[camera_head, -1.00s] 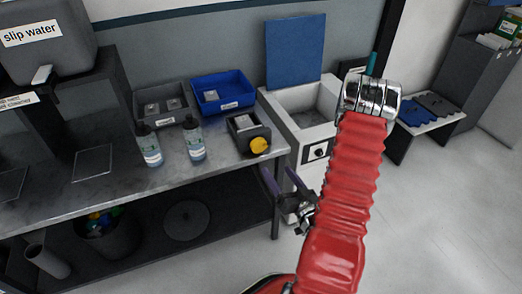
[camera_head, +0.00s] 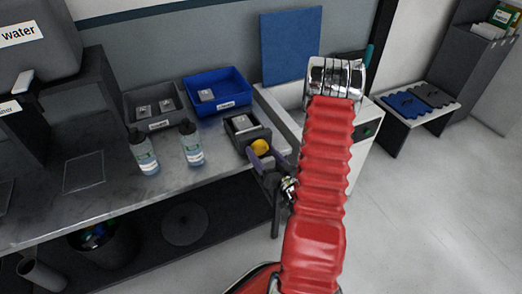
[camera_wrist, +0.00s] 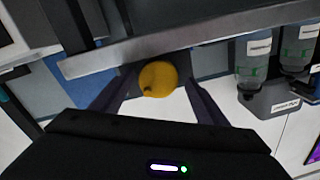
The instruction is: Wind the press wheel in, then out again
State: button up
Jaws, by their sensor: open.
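The press wheel is a yellow round knob (camera_head: 260,147) on the front of a small dark box (camera_head: 240,126) at the bench's front right corner. My gripper (camera_head: 265,155) is open just in front of the wheel, with its dark purple fingers pointing at it. In the wrist view the wheel (camera_wrist: 158,79) shows between the two spread fingertips (camera_wrist: 160,82), with space on both sides. I cannot tell whether the fingers touch it or how far it is turned. The gripper and my arm hide part of the box's front.
Two labelled bottles (camera_head: 143,152) (camera_head: 191,143) stand left of the box. A grey tray (camera_head: 150,106) and a blue bin (camera_head: 216,92) stand behind. A white cabinet (camera_head: 365,137) with a raised blue lid (camera_head: 290,45) is close right.

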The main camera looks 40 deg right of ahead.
jog(key=shift+d, duration=0.15)
jog(key=shift+c, duration=0.3)
jog(key=shift+s, duration=0.1)
jog(key=c, duration=1)
jog(key=shift+n, duration=0.3)
jog(key=n, duration=0.8)
jog(key=shift+n+g, duration=0.3)
jog(key=shift+a+n, duration=0.2)
jog(key=shift+n, duration=1.2)
